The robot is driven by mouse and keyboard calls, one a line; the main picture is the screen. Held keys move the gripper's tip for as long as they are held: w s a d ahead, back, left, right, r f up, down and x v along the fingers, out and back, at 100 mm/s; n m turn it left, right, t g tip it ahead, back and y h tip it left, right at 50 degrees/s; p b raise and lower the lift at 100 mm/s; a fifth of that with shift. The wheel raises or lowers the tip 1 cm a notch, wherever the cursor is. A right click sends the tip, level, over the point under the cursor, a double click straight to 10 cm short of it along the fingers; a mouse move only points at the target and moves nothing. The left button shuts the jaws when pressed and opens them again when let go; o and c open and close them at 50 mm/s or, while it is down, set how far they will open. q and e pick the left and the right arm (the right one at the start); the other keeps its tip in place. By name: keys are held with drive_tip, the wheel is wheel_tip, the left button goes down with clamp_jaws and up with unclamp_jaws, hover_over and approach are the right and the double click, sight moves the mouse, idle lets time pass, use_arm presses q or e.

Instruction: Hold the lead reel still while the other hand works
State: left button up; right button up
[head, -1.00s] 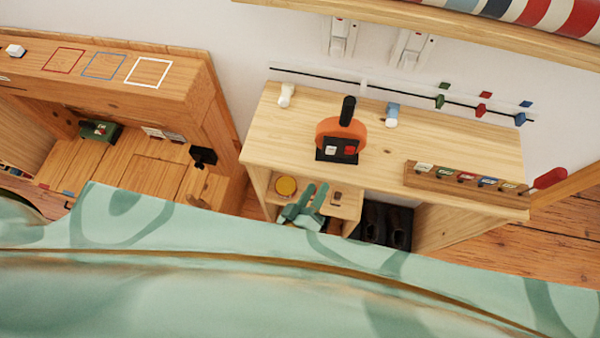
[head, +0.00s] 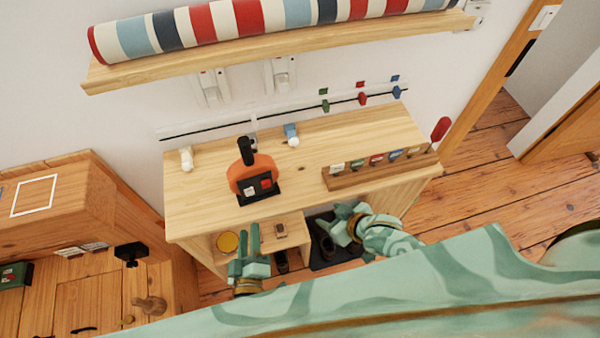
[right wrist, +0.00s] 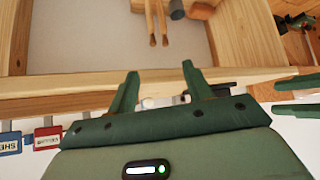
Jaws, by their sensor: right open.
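The lead reel (head: 258,172), orange with a black handle and a dark front plate bearing a white and a red patch, stands upright on the light wooden cabinet top (head: 310,150). No gripper touches it. My left gripper (head: 248,250) is open and empty, below the reel in the picture, in front of the cabinet's open shelf. My right gripper (head: 343,218) is open and empty, before the cabinet's front to the right. Its two spread fingers also show in the right wrist view (right wrist: 158,88), with nothing between them. The reel is not recognisable in that view.
A wooden rack with several coloured tags (head: 380,162) lies along the cabinet's right front, by a red handle (head: 440,129). A white cylinder (head: 186,159) and a blue-and-white one (head: 291,134) stand at the back. A round yellow item (head: 228,242) is on the shelf below.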

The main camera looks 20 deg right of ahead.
drive_tip(key=w+a+r+n+t+y, duration=0.1)
drive_tip(key=w+a+r+y, duration=0.2)
drive_tip(key=r, duration=0.8)
drive_tip(key=n+t+y, duration=0.1)
drive_tip(key=t+y, duration=0.1)
approach(252, 159)
drive_tip(key=shift+n+g, duration=0.3)
drive_tip(key=shift+g, duration=0.1)
drive_tip(key=x, duration=1.1)
drive_tip(key=shift+w+r, duration=0.1)
drive_tip(key=shift+w, duration=0.35)
